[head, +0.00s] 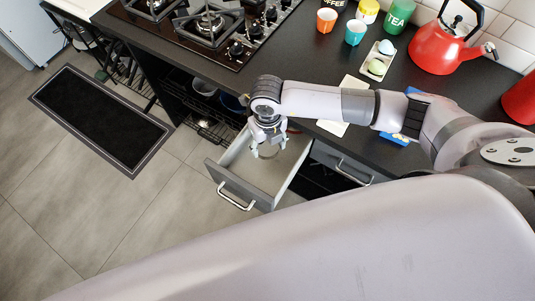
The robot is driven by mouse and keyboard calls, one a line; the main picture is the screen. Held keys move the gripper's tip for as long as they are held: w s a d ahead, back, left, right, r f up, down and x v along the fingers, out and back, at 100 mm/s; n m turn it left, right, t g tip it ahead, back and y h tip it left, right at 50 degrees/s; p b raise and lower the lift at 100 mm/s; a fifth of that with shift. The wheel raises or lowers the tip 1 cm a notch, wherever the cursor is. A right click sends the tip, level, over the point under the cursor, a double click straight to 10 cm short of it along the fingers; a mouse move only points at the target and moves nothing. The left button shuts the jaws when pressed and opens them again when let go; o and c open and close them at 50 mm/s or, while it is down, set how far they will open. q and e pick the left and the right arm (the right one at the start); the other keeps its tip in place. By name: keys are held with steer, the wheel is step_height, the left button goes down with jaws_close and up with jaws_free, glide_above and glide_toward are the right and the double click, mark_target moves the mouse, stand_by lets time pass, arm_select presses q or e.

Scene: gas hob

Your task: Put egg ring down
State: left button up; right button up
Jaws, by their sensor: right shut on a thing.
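My right gripper (268,150) hangs down over an open drawer (236,184) below the counter. It is shut on the egg ring (269,155), a thin ring that shows small and dim under the fingertips, inside the drawer's outline. I cannot tell whether the ring touches the drawer bottom. My left gripper is not in view.
The gas hob (206,28) is at the upper left of the black counter. A red kettle (438,46), a green tea tin (397,15), cups and a tray with eggs (377,62) stand at the back. A dark mat (103,116) lies on the floor.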

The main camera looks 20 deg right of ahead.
glide_above(267, 162)
step_height(267, 162, down, 4)
steer(key=shift+d+f, duration=0.1)
steer(key=shift+f, duration=2.2)
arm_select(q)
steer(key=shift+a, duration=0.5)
arm_select(e)
steer(key=shift+f, duration=0.2)
steer(key=o, duration=1)
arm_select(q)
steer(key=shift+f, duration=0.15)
arm_select(e)
steer(key=shift+o, duration=0.2)
steer(key=shift+r, duration=0.15)
